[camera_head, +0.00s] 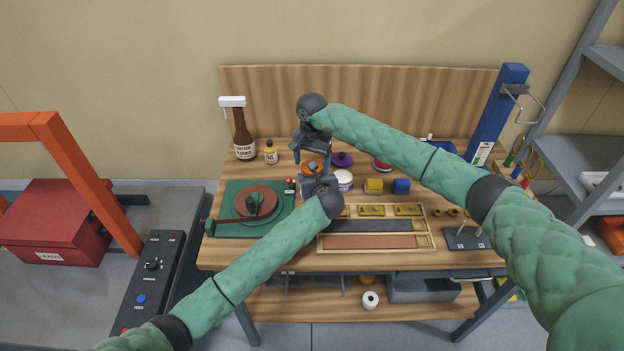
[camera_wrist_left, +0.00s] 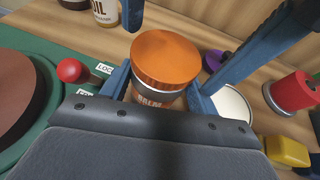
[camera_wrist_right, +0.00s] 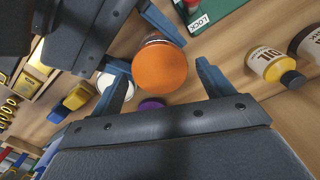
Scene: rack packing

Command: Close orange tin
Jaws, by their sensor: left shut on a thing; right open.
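The orange tin (camera_head: 309,167) stands on the workbench, mostly hidden by my grippers in the head view. In the left wrist view its orange lid (camera_wrist_left: 165,57) rests on top of the labelled body (camera_wrist_left: 157,97); I cannot tell whether it is fully pressed down. My left gripper (camera_wrist_left: 160,92) is shut on the tin's body, a finger on each side. My right gripper (camera_wrist_right: 162,88) is open above the tin. In the right wrist view the round orange lid (camera_wrist_right: 160,68) lies between its spread fingers, with no clear contact.
A white open jar (camera_head: 344,181) and a purple lid (camera_head: 342,159) are close to the tin. A green board with a brown disc (camera_head: 256,199) is at left. Yellow (camera_head: 374,185) and blue (camera_head: 401,186) blocks are at right. Bottles (camera_head: 243,140) stand behind left.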

